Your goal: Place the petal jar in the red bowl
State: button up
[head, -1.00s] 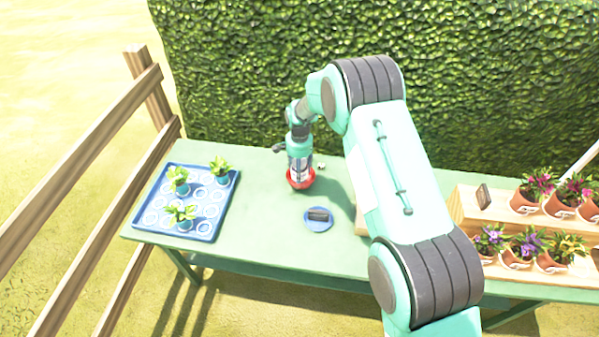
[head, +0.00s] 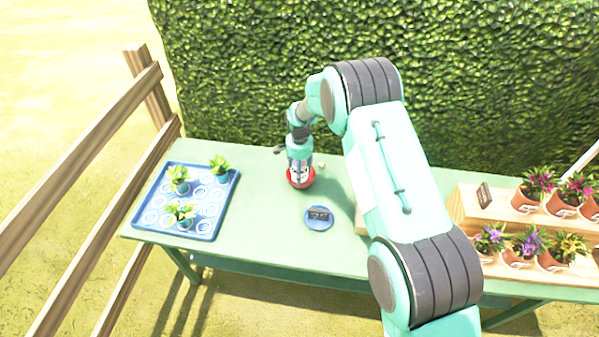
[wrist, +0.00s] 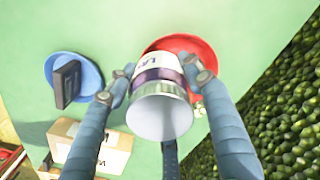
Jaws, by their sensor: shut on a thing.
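The petal jar (wrist: 158,78) has a silver lid, a white label with dark lettering and a dark purple band. My gripper (wrist: 156,84) is shut on it, with one finger on each side, and the lid faces the wrist camera. The red bowl (wrist: 203,52) lies beyond the jar in the wrist view, and the jar hides part of it. In the head view my gripper (head: 299,168) is over the red bowl (head: 301,183) on the green table. Whether the jar touches the bowl's bottom I cannot tell.
A blue plate (head: 319,217) with a dark block (wrist: 67,83) on it lies in front of the bowl. A blue tray (head: 207,229) with seedlings stands at the left. A wooden stand (head: 470,208) with potted flowers is at the right. A cardboard box (wrist: 112,148) shows in the wrist view.

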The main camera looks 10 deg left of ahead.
jog(key=o, duration=1.4)
jog(key=shift+c, duration=0.2)
jog(key=shift+r, duration=0.15)
notch_tip(320, 180, up, 13)
jog(key=shift+p, duration=0.9)
